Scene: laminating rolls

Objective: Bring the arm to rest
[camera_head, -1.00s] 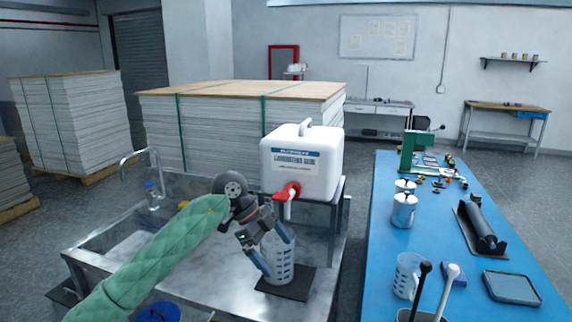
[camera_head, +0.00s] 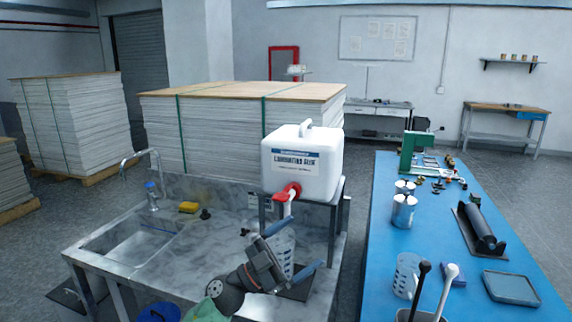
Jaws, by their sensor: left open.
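My left gripper (camera_head: 304,259) is open at the lower middle of the head view, with its two blue fingers spread. The measuring jug (camera_head: 281,250) stands on a dark mat (camera_head: 297,290) under the red tap (camera_head: 287,192) of the white glue canister (camera_head: 303,160). The gripper overlaps the jug's lower part in the picture; I cannot tell if a finger touches it. My green-sleeved left arm comes in from the bottom edge. My right gripper is not in view.
The steel sink counter (camera_head: 107,262) has a faucet (camera_head: 150,175) and a yellow sponge (camera_head: 188,207). At right, a blue table (camera_head: 388,245) holds cans (camera_head: 403,210), another jug (camera_head: 407,275), a roller (camera_head: 482,230) and a tray (camera_head: 511,288). A floor gap separates them.

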